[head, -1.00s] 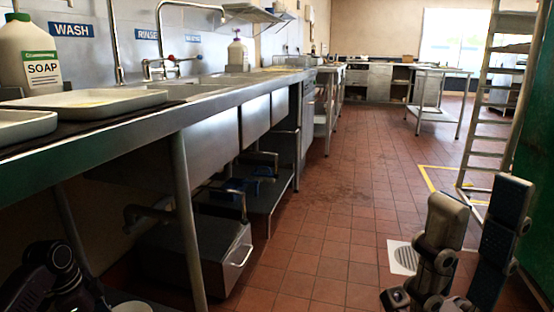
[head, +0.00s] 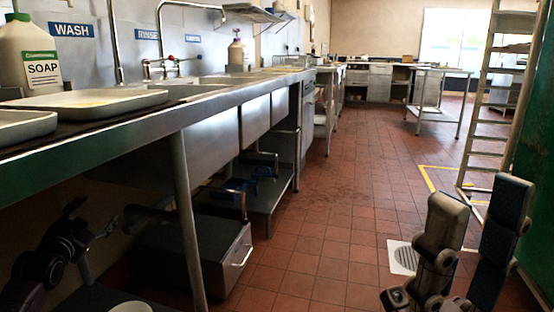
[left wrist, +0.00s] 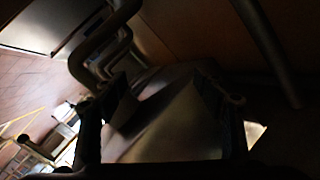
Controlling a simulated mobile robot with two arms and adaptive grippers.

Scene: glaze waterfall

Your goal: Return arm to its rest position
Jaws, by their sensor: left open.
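My left gripper (head: 92,218) is at the lower left of the head view, in the shadow under the sink counter. Its dark fingers are spread and point up and to the right, with nothing between them. The left wrist view shows the two open fingers (left wrist: 162,125) apart, with dim metal of the sink unit and pipes beyond. My right arm (head: 440,245) stands folded and upright at the lower right of the head view. I see no right fingers clearly.
The steel counter (head: 150,124) runs over my left gripper, with its leg (head: 185,220) to the right. A grey box (head: 205,250) with a handle sits below. A ladder rack (head: 485,130) stands at the right. The tiled floor (head: 330,220) between is clear.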

